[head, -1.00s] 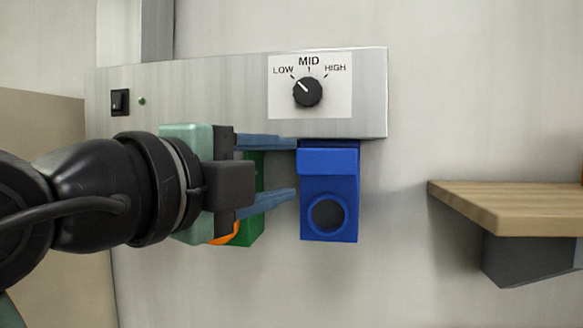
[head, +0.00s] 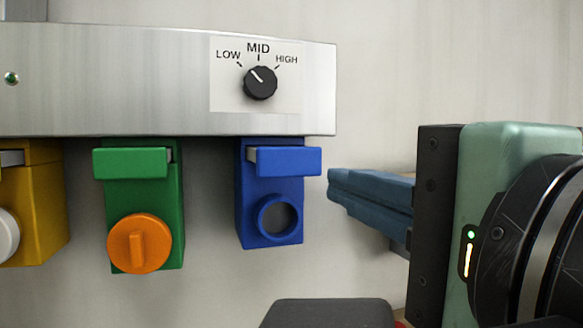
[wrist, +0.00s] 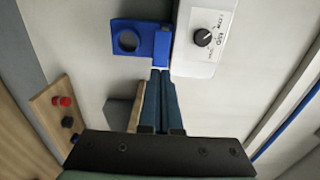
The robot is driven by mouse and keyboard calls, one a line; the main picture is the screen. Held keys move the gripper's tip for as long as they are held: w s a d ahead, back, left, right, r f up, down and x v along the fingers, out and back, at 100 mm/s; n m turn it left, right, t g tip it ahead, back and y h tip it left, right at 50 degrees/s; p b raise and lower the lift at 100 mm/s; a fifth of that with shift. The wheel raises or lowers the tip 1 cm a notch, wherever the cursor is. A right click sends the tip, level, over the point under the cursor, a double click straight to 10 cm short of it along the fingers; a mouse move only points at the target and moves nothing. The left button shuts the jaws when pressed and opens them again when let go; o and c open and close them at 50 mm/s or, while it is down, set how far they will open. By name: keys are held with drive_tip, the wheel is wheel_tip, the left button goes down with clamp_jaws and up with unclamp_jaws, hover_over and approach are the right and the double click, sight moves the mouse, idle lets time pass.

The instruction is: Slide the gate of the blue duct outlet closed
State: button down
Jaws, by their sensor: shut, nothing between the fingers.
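The blue duct outlet (head: 255,205) hangs under the metal panel, with a round dark opening low on its front. Its gate (head: 287,161) is a blue block across the upper front. It sits offset to the right, past the body's right edge, with a silver strip showing at its left. My gripper (head: 332,188) is shut and empty just right of the gate, its fingers pointing left. In the wrist view the shut fingertips (wrist: 161,73) are close to the blue outlet (wrist: 128,40) and its gate (wrist: 163,46). I cannot tell if they touch.
A green outlet (head: 176,210) with an orange knob (head: 140,244) and a yellow outlet (head: 40,215) hang to the left. The metal panel (head: 160,80) with a dial (head: 260,83) is directly above. A wooden board (wrist: 52,112) with buttons shows in the wrist view.

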drive_tip(key=p, duration=0.4)
approach(289, 165)
drive_tip(key=x, duration=0.6)
drive_tip(key=shift+w+a+f, duration=0.1)
drive_tip(key=shift+w+a, duration=0.05)
drive_tip(key=shift+w, duration=0.25)
drive_tip(key=x, duration=0.3)
drive_tip(key=shift+w+p, duration=0.2)
drive_tip(key=shift+p, duration=0.1)
drive_tip(key=shift+s, duration=0.2)
